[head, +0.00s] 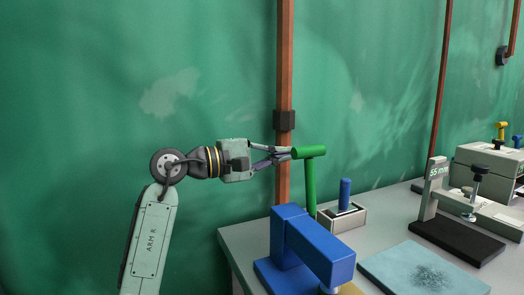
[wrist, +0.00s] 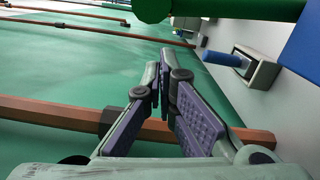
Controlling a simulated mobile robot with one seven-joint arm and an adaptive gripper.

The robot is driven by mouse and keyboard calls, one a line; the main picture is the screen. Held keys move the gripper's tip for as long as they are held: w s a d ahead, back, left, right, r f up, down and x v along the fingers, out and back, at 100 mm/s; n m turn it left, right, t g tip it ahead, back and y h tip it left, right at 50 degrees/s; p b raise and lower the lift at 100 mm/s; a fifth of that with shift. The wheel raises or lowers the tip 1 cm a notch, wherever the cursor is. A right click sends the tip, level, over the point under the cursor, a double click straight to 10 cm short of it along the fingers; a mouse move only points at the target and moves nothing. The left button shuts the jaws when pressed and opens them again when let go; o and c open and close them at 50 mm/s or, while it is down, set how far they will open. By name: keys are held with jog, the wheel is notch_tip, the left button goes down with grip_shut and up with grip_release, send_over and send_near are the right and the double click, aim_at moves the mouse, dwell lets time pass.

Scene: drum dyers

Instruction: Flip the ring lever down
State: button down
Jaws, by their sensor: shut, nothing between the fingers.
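My gripper (head: 288,152) is shut and empty, reaching right above the table's left end. Its fingers also show in the wrist view (wrist: 165,70). A green T-shaped lever (head: 310,180) stands upright with its crossbar level; the bar's left end is at my fingertips, and I cannot tell if they touch. In the wrist view the green bar (wrist: 235,10) lies beyond the fingertips at the top. A blue lever (head: 345,192) stands upright in a pale slotted box (head: 352,216) behind it; this also shows in the wrist view (wrist: 222,58). No ring shape is clear on either lever.
A blue bracket (head: 318,250) stands at the table's front left, hiding the green lever's foot. A pale blue mat (head: 425,270), a "55 mm" stand (head: 432,185) and a clamp fixture (head: 485,170) lie to the right. A brown pipe (head: 284,60) runs up the green wall behind.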

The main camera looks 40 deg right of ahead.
aim_at(291, 153)
jog(key=shift+s+a+r, duration=0.1)
jog(key=shift+s, duration=0.45)
jog(key=shift+s+a+r, duration=0.1)
jog(key=shift+s, duration=0.45)
jog(key=shift+s, duration=0.1)
jog(key=shift+s+a+r+m, duration=0.1)
jog(key=shift+s+r+m, duration=0.1)
jog(key=shift+s+m, duration=0.2)
jog(key=s+a+m+b, duration=0.1)
jog(key=s+m, duration=0.2)
jog(key=s, duration=0.1)
jog(key=s+a+f+m+b, duration=0.1)
jog(key=s+a+m, duration=0.1)
jog(key=s+m, duration=0.2)
jog(key=s+a+f+m+b, duration=0.1)
jog(key=s+m, duration=0.3)
jog(key=s, duration=0.1)
jog(key=shift+s+a+f, duration=0.2)
jog(key=shift+s+f, duration=0.05)
jog(key=shift+s, duration=0.05)
jog(key=shift+s+a+f+m+t+y+b, duration=0.15)
jog(key=shift+s+f+m+b, duration=0.2)
jog(key=shift+s+f+m, duration=0.15)
jog(key=shift+s+a+f+m+t+y+b, duration=0.15)
jog(key=shift+s+f+m+b, duration=0.2)
jog(key=shift+m, duration=0.25)
jog(key=shift+s+f, duration=0.1)
jog(key=shift+s, duration=0.1)
